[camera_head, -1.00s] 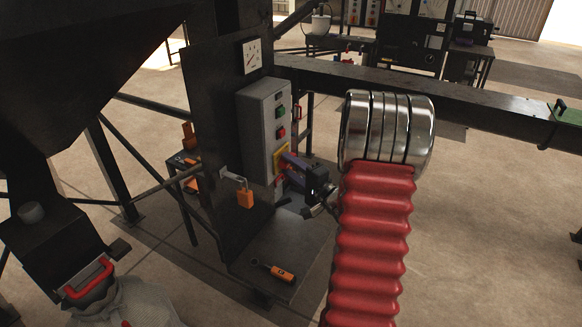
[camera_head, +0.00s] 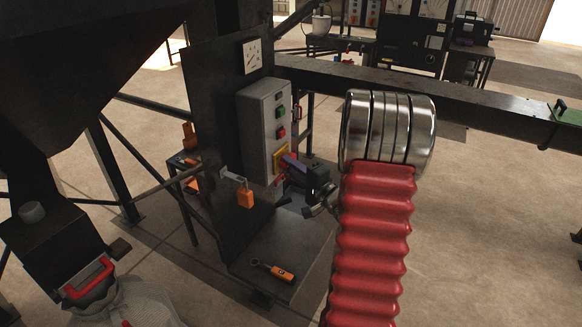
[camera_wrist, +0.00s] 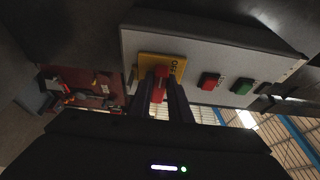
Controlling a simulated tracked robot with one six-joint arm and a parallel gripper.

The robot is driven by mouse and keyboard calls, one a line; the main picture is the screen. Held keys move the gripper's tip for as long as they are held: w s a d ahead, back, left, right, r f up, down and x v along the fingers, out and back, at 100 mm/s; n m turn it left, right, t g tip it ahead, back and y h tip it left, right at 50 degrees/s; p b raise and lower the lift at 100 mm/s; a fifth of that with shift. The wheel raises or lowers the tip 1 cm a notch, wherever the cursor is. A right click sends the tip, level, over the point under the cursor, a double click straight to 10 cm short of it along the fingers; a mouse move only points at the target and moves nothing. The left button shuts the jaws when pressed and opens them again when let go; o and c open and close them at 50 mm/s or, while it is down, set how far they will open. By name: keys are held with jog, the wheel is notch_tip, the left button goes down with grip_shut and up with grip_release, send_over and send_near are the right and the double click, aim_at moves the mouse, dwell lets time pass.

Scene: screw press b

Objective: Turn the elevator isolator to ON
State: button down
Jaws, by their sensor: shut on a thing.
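The elevator isolator is a red handle (camera_wrist: 160,84) on a yellow plate (camera_wrist: 147,64), at one end of a grey control box (camera_head: 263,120). In the wrist view the word OFF shows on the plate, just right of the handle. The yellow plate also shows in the head view (camera_head: 281,158), partly hidden by my gripper. My gripper (camera_wrist: 161,90) is shut on the red handle, with one dark finger on each side of it. An ON marking cannot be made out.
A red button (camera_wrist: 209,81) and a green button (camera_wrist: 241,87) sit beside the isolator on the box. An orange padlock (camera_head: 246,198) hangs left of my gripper. An orange-handled tool (camera_head: 282,274) lies on the dark base plate below. A dial gauge (camera_head: 252,57) is above.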

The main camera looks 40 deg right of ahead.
jog(key=shift+w+d+r+m+g+y, duration=0.25)
jog(key=shift+m+g+y, duration=0.65)
jog(key=shift+m, duration=1.3)
jog(key=shift+w+d+r+m+g+y, duration=0.1)
jog(key=shift+d+r+m+g+y, duration=0.6)
jog(key=shift+m, duration=1.5)
jog(key=shift+w+d+r+m+g+y, duration=0.1)
jog(key=shift+m+g+y, duration=1)
jog(key=shift+m, duration=1.1)
jog(key=c, duration=1.7)
grip_release()
jog(key=shift+o, duration=0.3)
jog(key=shift+r, duration=0.1)
